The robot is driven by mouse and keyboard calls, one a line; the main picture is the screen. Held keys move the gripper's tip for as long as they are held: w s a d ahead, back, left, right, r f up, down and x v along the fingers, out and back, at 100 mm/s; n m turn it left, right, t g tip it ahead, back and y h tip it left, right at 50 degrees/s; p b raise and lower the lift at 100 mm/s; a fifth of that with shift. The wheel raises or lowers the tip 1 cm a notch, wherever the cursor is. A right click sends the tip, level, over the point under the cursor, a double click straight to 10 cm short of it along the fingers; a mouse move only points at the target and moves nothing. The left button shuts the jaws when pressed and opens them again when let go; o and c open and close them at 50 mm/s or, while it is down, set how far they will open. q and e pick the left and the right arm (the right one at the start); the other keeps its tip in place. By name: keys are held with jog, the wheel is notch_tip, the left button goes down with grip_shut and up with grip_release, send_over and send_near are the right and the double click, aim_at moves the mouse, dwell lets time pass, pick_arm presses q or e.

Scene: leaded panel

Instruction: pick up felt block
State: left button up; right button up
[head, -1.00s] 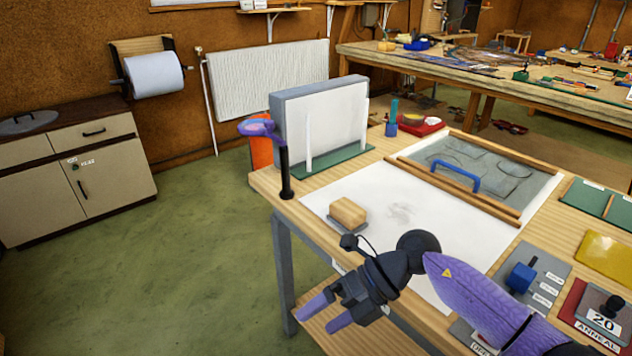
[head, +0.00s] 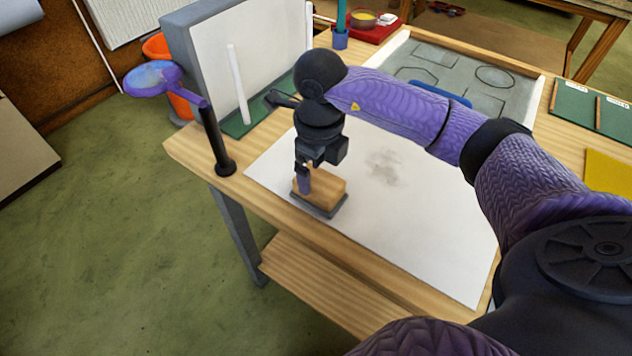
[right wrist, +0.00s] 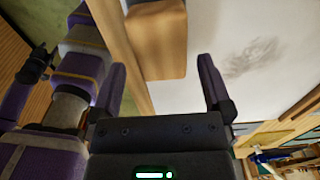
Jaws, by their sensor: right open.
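The felt block (head: 328,188) is a light wooden block with a grey felt base, lying on the white sheet near the table's left edge. My right gripper (head: 304,180) hangs over its left side in the head view, fingers pointing down, and partly hides it. In the right wrist view the block (right wrist: 157,42) shows beyond and between the two purple fingers of the open gripper (right wrist: 161,66). Nothing is held. Whether a finger touches the block I cannot tell. My left gripper is not clearly in view.
The white sheet (head: 420,225) is bare right of the block. A black post with a purple-blue head (head: 215,145) stands at the table's left corner. A white upright panel on a green base (head: 240,70) stands behind my right wrist. A grey patterned board (head: 440,75) lies farther back.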

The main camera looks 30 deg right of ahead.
aim_at(319, 180)
notch_tip(319, 180, down, 5)
jog(key=shift+r+b, duration=0.15)
jog(key=shift+b, duration=0.4)
jog(key=shift+r, duration=0.1)
jog(key=c, duration=1.1)
notch_tip(319, 180, up, 10)
jog(key=shift+r+p, duration=0.1)
jog(key=shift+p, duration=1.15)
jog(key=shift+c, duration=0.2)
